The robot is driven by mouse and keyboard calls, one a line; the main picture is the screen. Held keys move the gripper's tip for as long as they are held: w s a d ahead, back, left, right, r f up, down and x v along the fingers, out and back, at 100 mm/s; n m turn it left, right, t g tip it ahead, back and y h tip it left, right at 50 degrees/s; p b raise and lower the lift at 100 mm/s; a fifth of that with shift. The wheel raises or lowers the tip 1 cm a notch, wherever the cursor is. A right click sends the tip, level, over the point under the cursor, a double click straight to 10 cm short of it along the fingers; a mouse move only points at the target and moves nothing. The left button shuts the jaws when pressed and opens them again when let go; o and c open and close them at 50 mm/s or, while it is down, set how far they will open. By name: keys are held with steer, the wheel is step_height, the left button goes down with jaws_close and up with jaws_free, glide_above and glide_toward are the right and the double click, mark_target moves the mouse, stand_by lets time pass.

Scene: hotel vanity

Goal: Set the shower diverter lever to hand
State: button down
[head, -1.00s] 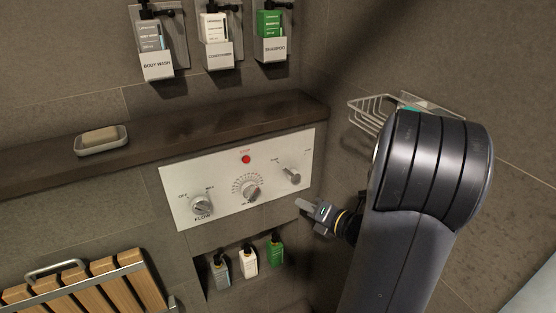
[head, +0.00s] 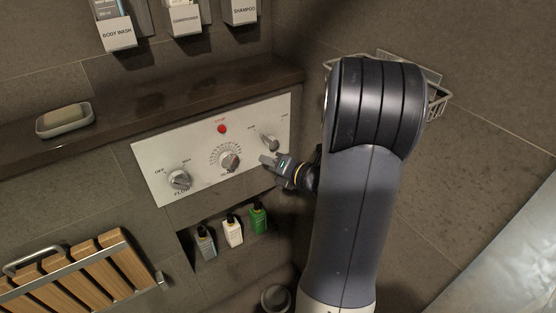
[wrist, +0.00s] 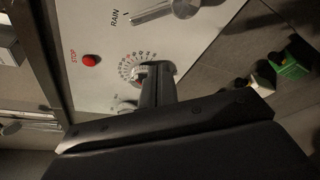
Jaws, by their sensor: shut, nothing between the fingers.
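The diverter lever (head: 270,143) is a silver bar on a round hub at the upper right of the white control panel (head: 150,165). Its bar points toward the RAIN label, and it shows at the top of the wrist view (wrist: 160,11). The label on its other side is too small to read. My gripper (head: 265,160) is shut and empty, just below the lever in the head view and in front of the panel's right part. In the wrist view the closed fingertips (wrist: 156,72) overlap the temperature dial. I cannot tell whether they touch anything.
The panel also carries a red STOP button (head: 222,129), a temperature dial (head: 230,161) and a flow knob (head: 179,180). A dark ledge (head: 200,95) runs above. A niche below holds small bottles (head: 232,231). A wire basket (head: 437,100) hangs behind my arm.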

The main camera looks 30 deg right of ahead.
mark_target(267, 139)
steer(key=x, duration=0.5)
steer(key=shift+w+a, duration=0.1)
steer(key=shift+w, duration=0.05)
steer(key=shift+d+r+p, duration=0.75)
steer(key=shift+d+r, duration=0.25)
steer(key=shift+d, duration=0.2)
steer(key=shift+d+r, duration=0.3)
steer(key=shift+d, duration=0.1)
